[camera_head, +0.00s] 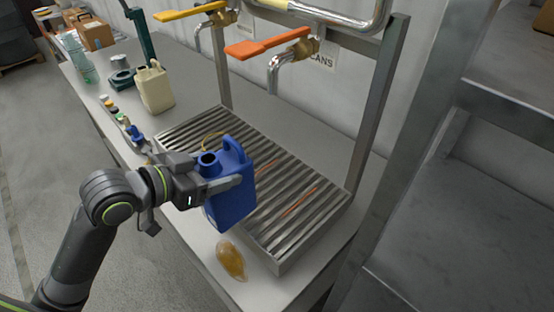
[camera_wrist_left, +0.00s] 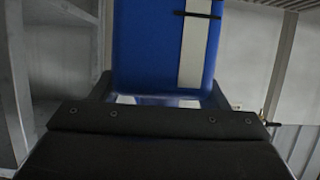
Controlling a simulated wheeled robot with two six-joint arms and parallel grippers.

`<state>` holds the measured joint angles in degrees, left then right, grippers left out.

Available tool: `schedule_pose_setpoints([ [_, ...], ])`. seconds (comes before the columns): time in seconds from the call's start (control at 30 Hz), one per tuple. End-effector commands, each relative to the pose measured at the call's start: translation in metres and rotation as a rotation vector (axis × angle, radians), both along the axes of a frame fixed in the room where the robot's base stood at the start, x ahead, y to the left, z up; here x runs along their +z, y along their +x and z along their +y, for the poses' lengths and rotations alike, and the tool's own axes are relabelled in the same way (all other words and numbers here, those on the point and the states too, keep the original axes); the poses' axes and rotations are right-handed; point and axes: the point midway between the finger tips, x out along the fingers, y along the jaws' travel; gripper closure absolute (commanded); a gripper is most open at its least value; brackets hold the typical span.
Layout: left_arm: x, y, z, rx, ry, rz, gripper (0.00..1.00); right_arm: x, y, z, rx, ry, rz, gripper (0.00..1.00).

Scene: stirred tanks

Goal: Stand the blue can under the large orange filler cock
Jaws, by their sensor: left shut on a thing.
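The blue can (camera_head: 233,199) is upright or nearly so, with its open neck and handle at the top. My left gripper (camera_head: 222,184) is shut on the can and holds it over the near left part of the slatted drip tray (camera_head: 290,245). The can fills the upper middle of the left wrist view (camera_wrist_left: 150,45), where a pale strip runs down its side. The large orange filler cock (camera_head: 268,46) has an orange lever and a metal spout pointing down, farther back above the tray. The can is in front of and below that spout, not under it. My right gripper is not in view.
A cream can (camera_head: 155,88) stands on the bench left of the tray. A yellow-levered cock (camera_head: 195,11) is beside the orange one. An amber puddle (camera_head: 230,260) lies on the bench's near edge. Orange lines (camera_head: 298,201) mark the tray. A metal post (camera_head: 380,105) stands at its right.

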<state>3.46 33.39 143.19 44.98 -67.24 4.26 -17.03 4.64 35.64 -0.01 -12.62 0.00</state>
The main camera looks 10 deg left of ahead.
Motion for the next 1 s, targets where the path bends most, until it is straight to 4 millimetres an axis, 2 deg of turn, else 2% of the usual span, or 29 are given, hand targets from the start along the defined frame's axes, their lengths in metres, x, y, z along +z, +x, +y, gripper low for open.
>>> schedule_pose_setpoints([
  [0.03, -0.003, 0.006, -0.005, -0.002, -0.005, -0.008, 0.72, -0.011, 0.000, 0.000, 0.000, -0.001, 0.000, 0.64],
  [0.1, 0.002, 0.014, -0.010, 0.000, -0.008, -0.003, 0.72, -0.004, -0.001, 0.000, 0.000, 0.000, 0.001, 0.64],
  [0.47, 0.003, 0.059, -0.040, 0.000, -0.008, -0.001, 0.72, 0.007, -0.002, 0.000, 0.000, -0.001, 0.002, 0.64],
  [0.8, 0.004, 0.118, -0.080, -0.002, -0.004, 0.001, 0.72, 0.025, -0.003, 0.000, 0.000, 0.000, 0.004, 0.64],
  [1.0, 0.001, 0.134, -0.089, 0.000, 0.001, -0.001, 0.72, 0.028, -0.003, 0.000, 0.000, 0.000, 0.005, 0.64],
])
